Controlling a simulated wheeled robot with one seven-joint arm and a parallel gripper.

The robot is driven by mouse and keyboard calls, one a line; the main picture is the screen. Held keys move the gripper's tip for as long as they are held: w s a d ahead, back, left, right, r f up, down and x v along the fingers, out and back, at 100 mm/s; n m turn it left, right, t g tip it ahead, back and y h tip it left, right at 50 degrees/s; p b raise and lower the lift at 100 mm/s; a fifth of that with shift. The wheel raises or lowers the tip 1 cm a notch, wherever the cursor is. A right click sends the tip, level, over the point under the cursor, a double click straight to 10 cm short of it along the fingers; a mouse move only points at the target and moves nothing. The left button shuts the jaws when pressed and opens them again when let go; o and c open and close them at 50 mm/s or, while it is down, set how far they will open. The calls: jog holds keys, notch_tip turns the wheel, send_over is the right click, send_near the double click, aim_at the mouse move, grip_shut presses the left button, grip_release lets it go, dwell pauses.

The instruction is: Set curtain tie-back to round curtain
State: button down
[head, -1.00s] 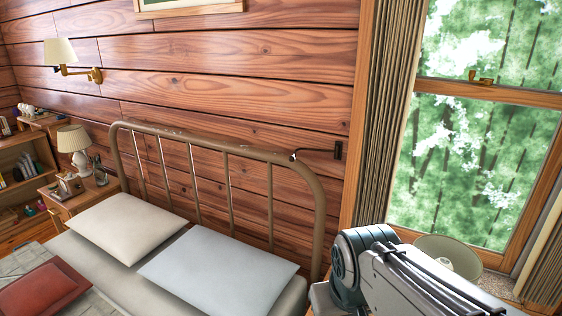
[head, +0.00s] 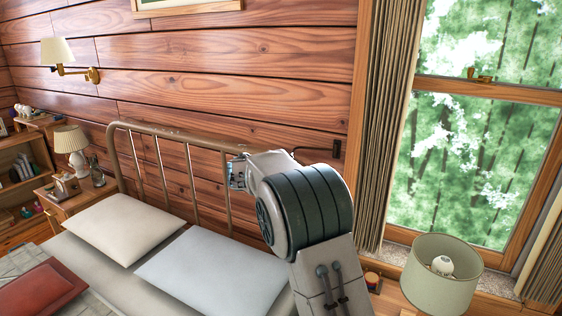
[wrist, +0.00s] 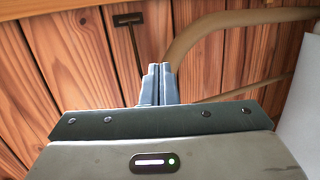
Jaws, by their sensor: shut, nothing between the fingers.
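The curtain tie-back (head: 336,149) is a dark wall plate with a thin arm, mounted on the plank wall left of the window. Its arm points left, away from the curtain (head: 377,140), a grey-brown pleated cloth hanging straight along the window's left side. My arm hides part of the tie-back arm in the head view. In the wrist view the tie-back (wrist: 127,20) shows as a T shape above and left of my gripper (wrist: 158,70). My gripper is shut and empty, apart from the tie-back.
The metal bed headboard (head: 180,133) stands against the wall, close to my gripper, with a white pillow (head: 212,267) below it. A table lamp (head: 440,285) stands below the window at the right. Another curtain (head: 546,268) hangs at the right edge.

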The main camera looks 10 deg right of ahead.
jog(key=w+a+f+n+t, duration=0.2)
jog(key=w+a+n+t, duration=0.1)
jog(key=w+a, duration=0.5)
jog(key=shift+w+a+f+n+t, duration=0.15)
jog(key=shift+w+a+n+t, duration=0.1)
jog(key=shift+a+n+t, duration=0.25)
jog(key=shift+w+d, duration=0.1)
jog(key=shift+d, duration=0.15)
jog(key=w+d+p, duration=0.4)
jog(key=d+p, duration=0.1)
jog(key=d, duration=0.3)
jog(key=shift+w+p, duration=0.3)
jog(key=shift+w, duration=0.05)
jog(key=shift+s+a+b, duration=0.1)
jog(key=shift+b, duration=0.35)
jog(key=shift+b, duration=0.4)
